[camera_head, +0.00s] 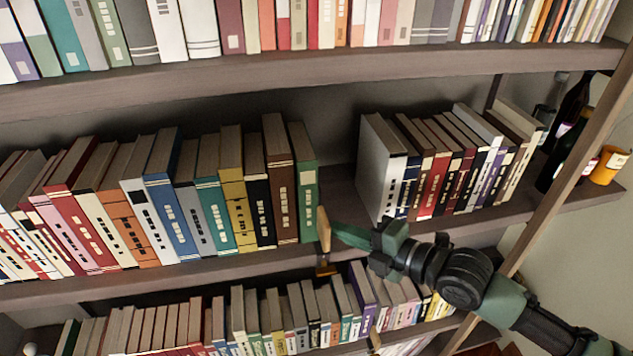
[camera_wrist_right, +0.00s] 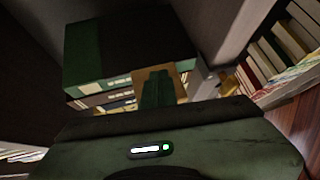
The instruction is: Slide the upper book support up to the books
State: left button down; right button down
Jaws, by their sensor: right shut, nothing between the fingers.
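The upper book support (camera_head: 324,232) is a thin light-wood plate with a brass-coloured foot at the front edge of the middle shelf. It stands just right of the green book (camera_head: 304,185), the last of the left row of books; I cannot tell if they touch. In the right wrist view the support (camera_wrist_right: 182,76) shows behind my fingers, beside the green book (camera_wrist_right: 85,52). My right gripper (camera_head: 342,234) is shut and empty, its fingertips at the support's right face; contact is unclear. My left gripper is not in view.
The middle shelf (camera_head: 345,205) is bare between the support and a white-covered book (camera_head: 378,170) that begins the right row. A lower support (camera_head: 375,338) stands on the shelf below. Bottles (camera_head: 570,130) and an orange cup (camera_head: 607,165) stand at the far right.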

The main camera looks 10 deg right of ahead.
jog(key=shift+a, duration=0.2)
jog(key=d+b, duration=0.2)
jog(key=d, duration=0.2)
dwell(0.5)
jog(key=p+v, duration=0.1)
jog(key=v, duration=0.6)
jog(key=shift+s+d, duration=0.15)
jog(key=shift+s, duration=0.15)
dwell(0.4)
